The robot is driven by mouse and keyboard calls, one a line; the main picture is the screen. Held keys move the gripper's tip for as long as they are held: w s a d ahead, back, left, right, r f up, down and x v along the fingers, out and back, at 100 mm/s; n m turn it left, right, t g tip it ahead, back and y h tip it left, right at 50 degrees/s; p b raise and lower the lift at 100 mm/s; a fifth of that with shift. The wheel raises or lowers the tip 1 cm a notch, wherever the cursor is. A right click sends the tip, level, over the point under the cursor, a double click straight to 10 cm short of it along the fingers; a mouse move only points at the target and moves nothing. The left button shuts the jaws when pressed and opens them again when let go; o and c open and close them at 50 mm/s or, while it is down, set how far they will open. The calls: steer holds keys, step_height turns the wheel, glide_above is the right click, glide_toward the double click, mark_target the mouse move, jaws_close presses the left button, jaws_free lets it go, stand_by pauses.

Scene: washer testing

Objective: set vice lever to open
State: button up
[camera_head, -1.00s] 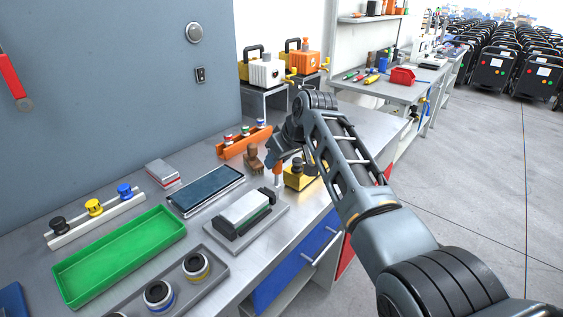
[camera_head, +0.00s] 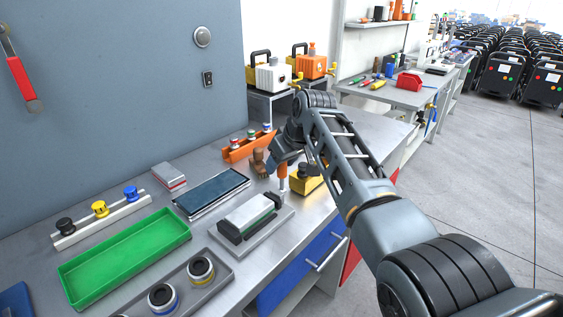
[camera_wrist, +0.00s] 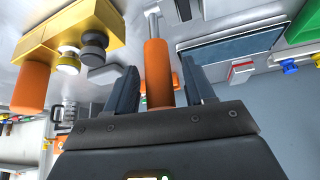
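The vice (camera_head: 250,217) is a light block with dark jaws on a grey plate on the metal bench. Its lever has an orange handle (camera_head: 283,183) standing up at the vice's far right end. In the wrist view, the orange handle (camera_wrist: 157,88) on its metal rod lies between my two dark fingers. My gripper (camera_head: 281,160) is over the top of the handle. The wrist view shows my gripper (camera_wrist: 160,66) open, with a gap on each side of the handle. The handle's lower end is hidden behind the gripper body there.
A yellow block (camera_head: 309,184) stands close right of the lever. A brown item (camera_head: 259,162) and an orange holder (camera_head: 238,150) stand behind. A blue-topped flat device (camera_head: 212,190), a green tray (camera_head: 125,255) and a grey tray (camera_head: 215,287) lie left and in front.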

steer(key=v, duration=0.7)
steer(key=shift+s+r, duration=0.2)
steer(key=shift+r, duration=0.15)
steer(key=shift+d, duration=0.15)
